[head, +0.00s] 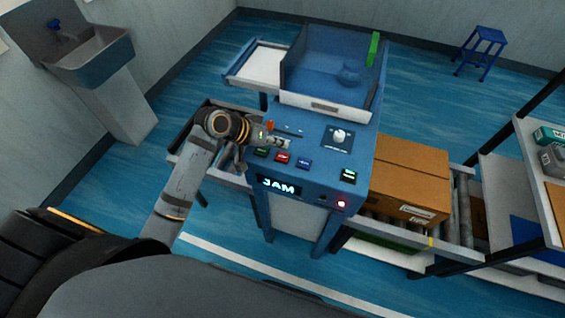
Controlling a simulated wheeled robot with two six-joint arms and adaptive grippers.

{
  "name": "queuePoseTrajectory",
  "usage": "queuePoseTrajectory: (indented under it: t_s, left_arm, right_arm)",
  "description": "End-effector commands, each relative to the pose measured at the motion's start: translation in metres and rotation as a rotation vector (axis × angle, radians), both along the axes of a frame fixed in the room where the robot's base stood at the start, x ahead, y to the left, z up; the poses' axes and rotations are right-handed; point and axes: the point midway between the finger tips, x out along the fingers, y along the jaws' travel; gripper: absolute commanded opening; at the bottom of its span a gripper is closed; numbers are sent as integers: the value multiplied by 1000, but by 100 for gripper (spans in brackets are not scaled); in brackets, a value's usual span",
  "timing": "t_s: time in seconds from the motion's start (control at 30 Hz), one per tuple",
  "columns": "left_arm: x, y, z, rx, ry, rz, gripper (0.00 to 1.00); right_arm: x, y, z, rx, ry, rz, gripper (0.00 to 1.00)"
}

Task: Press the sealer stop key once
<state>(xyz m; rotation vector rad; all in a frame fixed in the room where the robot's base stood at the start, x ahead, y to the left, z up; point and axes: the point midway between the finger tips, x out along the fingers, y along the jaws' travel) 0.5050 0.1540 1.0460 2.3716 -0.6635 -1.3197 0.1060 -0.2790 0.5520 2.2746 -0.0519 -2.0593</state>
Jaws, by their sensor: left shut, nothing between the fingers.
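The blue sealer machine (330,205) stands in the middle of the head view, its sloped control panel facing me. A display (279,186) below reads "JAM". My left gripper (280,143) is shut and empty, over the panel's left part just behind the red key. I cannot tell whether it touches the panel. My right gripper is out of view.
A clear guard (330,65) rises behind the panel. A cardboard box (410,178) sits on the roller conveyor at right. A shelf (553,195) stands far right.

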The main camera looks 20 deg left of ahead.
Motion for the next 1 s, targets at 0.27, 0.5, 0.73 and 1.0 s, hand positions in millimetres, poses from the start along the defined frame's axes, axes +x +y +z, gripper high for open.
queuePoseTrajectory:
  t_s: [0.27, 0.5, 0.73, 1.0]
  left_arm:
    - [0, 0, -29, -1, 1, 0, 0]
    - [0, 0, -28, 0, 1, -1, 0]
    - [0, 0, -28, -1, 0, -1, 0]
    - [0, 0, -28, 0, 0, 0, 0]
  right_arm:
    - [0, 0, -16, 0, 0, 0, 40]
    - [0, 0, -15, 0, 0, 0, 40]
    - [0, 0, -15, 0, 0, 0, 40]
    - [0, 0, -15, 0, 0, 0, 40]
